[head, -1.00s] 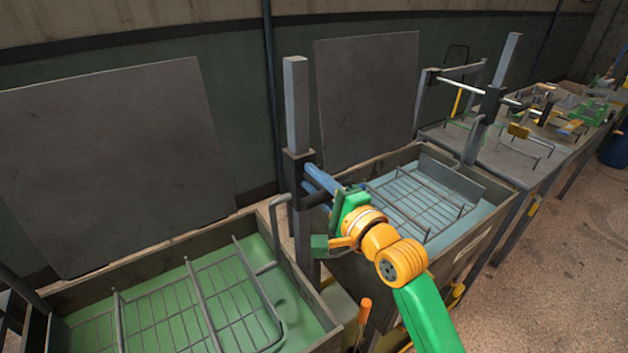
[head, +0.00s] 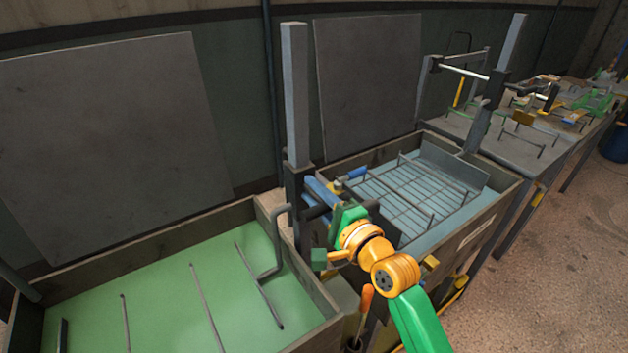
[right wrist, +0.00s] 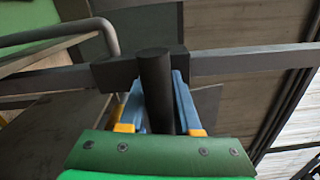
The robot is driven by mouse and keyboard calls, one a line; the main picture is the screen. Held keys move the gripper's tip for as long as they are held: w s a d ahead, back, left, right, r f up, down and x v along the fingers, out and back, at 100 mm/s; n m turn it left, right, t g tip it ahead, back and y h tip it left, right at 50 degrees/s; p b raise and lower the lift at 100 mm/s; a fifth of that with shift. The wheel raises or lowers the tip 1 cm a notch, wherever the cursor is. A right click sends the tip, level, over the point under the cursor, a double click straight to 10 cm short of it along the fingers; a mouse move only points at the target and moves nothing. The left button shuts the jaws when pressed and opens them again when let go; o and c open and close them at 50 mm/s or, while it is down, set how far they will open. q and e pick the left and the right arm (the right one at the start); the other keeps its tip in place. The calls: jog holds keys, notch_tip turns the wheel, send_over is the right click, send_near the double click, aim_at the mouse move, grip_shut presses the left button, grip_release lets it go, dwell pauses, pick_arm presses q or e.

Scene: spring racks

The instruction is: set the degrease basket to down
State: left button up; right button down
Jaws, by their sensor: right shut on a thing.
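The degrease basket appears to be the one in the left tank. Only its thin grey rails (head: 205,305) show above the green liquid (head: 90,290); its mesh is hidden. A bent grey rod (head: 277,250) runs from it to a black carriage (head: 297,180) low on an upright grey post (head: 295,90). My right gripper (head: 318,193) is shut on the carriage's dark round handle. In the right wrist view this handle (right wrist: 156,90) stands between the blue fingers, in front of the carriage (right wrist: 112,72). My left gripper is not in view.
A second tank (head: 490,215) with blue liquid and a wire basket (head: 400,195) stands to the right, with its own post (head: 507,60). An orange-handled tool (head: 366,298) is below my right arm. A cluttered table (head: 515,150) stands beyond.

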notch_tip(320, 180, down, 9)
jog(key=b, duration=0.4)
jog(key=c, duration=0.7)
grip_release()
jog(key=shift+o, duration=0.2)
jog(key=shift+w+a+r, duration=0.1)
jog(key=shift+r, duration=0.05)
jog(key=v, duration=0.7)
